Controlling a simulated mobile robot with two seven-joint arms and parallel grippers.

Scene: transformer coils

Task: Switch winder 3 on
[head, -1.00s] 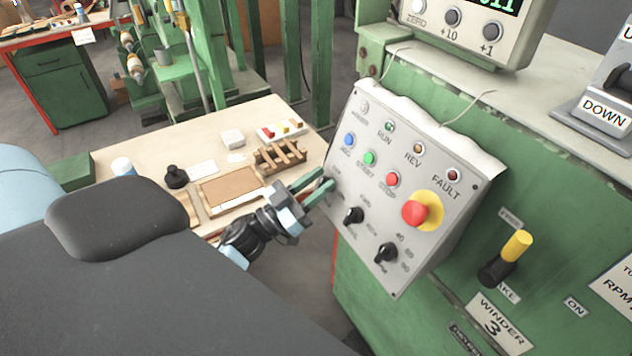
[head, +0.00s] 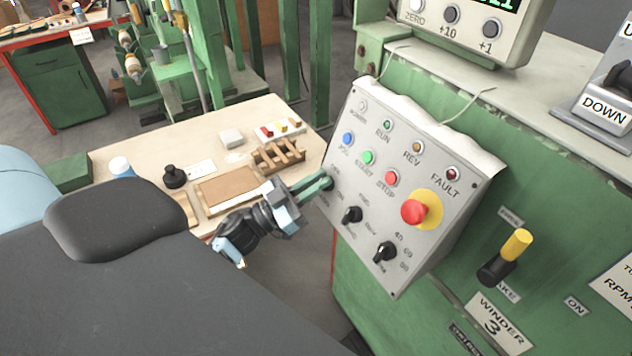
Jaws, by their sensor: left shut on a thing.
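The winder 3 control panel (head: 405,250) is a tilted grey box on the green machine, with a WINDER 3 plate (head: 500,323) to its lower right. My left gripper (head: 325,182) is at the panel's left edge. Its green fingers are close together, shut on a small switch there that they almost wholly hide. The switch's position cannot be told. The power lamp (head: 362,106) at the panel's top left looks pale and unlit. Two black rotary knobs, one on the left (head: 352,215) and one on the right (head: 385,252), sit lower on the panel. My right gripper is not in view.
On the panel are a blue button (head: 347,139), a green START button (head: 367,157), a red STOP button (head: 391,178) and a red emergency button (head: 414,211). A yellow-tipped brake lever (head: 516,245) stands to the right. A wooden table (head: 150,143) lies behind my gripper.

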